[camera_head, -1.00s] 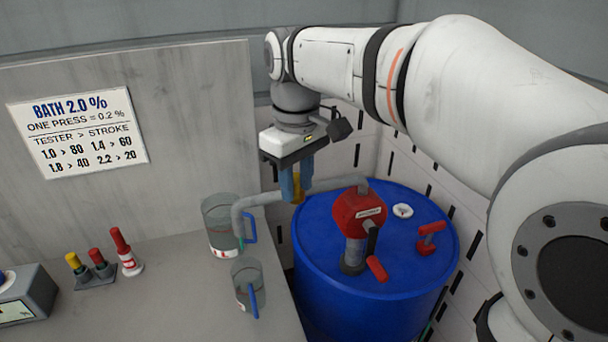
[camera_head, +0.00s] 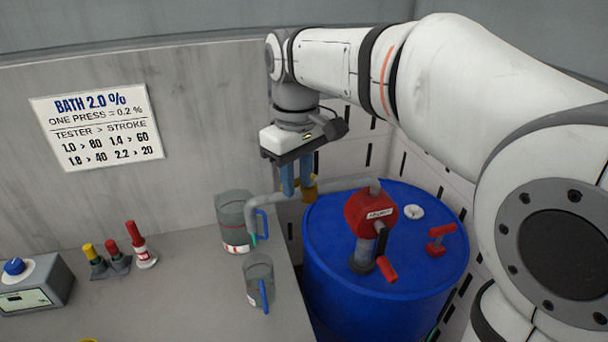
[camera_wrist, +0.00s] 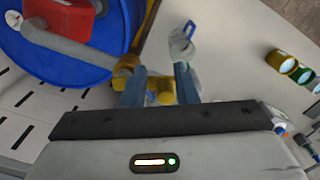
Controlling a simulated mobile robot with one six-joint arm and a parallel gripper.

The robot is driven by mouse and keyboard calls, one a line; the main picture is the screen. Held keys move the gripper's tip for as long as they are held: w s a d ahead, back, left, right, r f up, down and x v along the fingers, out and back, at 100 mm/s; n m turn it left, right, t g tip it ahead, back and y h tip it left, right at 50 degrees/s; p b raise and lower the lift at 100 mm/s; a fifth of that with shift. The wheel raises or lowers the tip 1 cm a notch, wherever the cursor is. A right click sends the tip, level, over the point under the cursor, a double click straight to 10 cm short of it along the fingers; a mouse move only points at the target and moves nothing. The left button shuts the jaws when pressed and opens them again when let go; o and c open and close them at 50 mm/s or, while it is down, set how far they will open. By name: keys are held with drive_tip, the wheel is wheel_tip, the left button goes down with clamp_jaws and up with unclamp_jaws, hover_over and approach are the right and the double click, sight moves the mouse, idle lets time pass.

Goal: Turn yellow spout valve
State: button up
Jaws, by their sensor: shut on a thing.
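The yellow spout valve (camera_head: 309,190) sits on the grey spout pipe (camera_head: 264,201) that runs from the red pump (camera_head: 368,213) on the blue drum. My gripper (camera_head: 297,190) is at the valve, with its blue fingers pointing down. In the wrist view the valve's yellow handle (camera_wrist: 161,90) lies between the two fingers of my gripper (camera_wrist: 161,86), which is shut on it. The yellow valve body (camera_wrist: 127,66) shows beside the left finger. The exact finger contact is partly hidden.
A jug (camera_head: 233,218) stands near the spout's end, and a smaller jug (camera_head: 258,282) stands in front of it on the counter. The blue drum (camera_head: 335,265) is close on the right. Testers (camera_head: 139,245) and a box (camera_head: 35,284) stand at left.

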drive_tip(key=shift+w+a, duration=0.1)
drive_tip(key=shift+w, duration=0.35)
clamp_jaws()
drive_tip(key=shift+w+a+f, duration=0.1)
drive_tip(key=shift+w+a, duration=0.05)
drive_tip(key=shift+w, duration=0.2)
drive_tip(key=shift+o, duration=2.1)
unclamp_jaws()
drive_tip(key=shift+s, duration=0.2)
